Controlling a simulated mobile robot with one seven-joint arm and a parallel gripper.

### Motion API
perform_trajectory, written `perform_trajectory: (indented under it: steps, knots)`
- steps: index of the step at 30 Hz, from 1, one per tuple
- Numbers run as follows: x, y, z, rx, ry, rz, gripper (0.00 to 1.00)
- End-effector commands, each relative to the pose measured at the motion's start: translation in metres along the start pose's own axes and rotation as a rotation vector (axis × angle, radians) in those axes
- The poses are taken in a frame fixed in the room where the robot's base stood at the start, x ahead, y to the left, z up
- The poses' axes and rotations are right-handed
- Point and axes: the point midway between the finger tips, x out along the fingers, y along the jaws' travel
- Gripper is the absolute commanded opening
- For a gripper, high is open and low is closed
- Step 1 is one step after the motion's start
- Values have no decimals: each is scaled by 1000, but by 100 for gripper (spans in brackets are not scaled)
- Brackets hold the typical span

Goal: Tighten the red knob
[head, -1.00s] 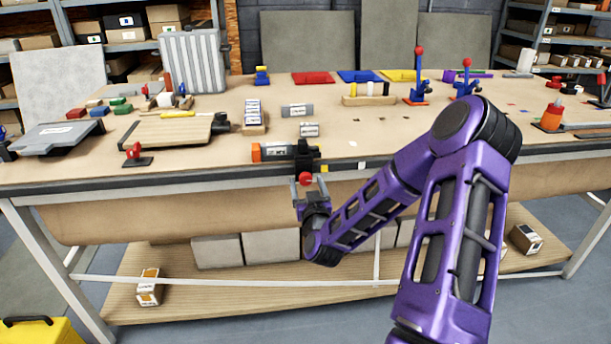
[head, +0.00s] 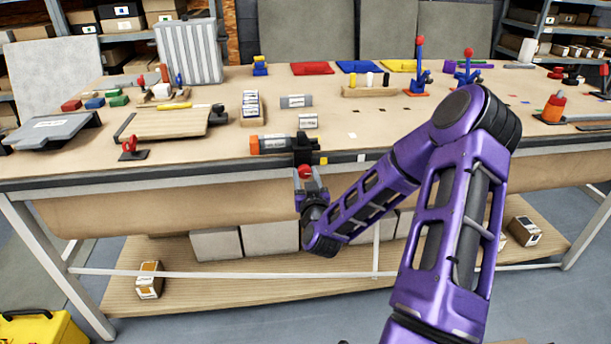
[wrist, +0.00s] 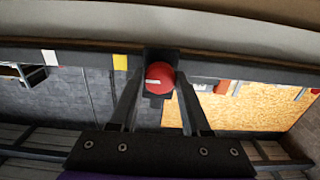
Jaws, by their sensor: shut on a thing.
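The red knob (head: 305,171) sits on a black clamp (head: 304,150) fixed at the front edge of the workbench. In the wrist view the round red knob (wrist: 160,77) with a small white mark lies between the two fingers of my gripper (wrist: 158,100). In the head view my gripper (head: 307,180) comes up from below and in front of the bench edge, its fingers on both sides of the knob. The gripper is shut on the knob. The exact finger contact is partly hidden.
A red-handled clamp (head: 129,147) stands to the left near the edge. The bench front edge (head: 200,176) runs close behind my gripper. The bench top right of the clamp is fairly clear.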

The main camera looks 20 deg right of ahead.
Motion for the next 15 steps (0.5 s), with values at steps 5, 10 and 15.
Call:
perform_trajectory:
  steps: [5,10,15]
  knots:
    - [0,0,0,2,1,0,0]
    - [0,0,0,31,1,0,0]
    - [0,0,0,110,4,-1,0]
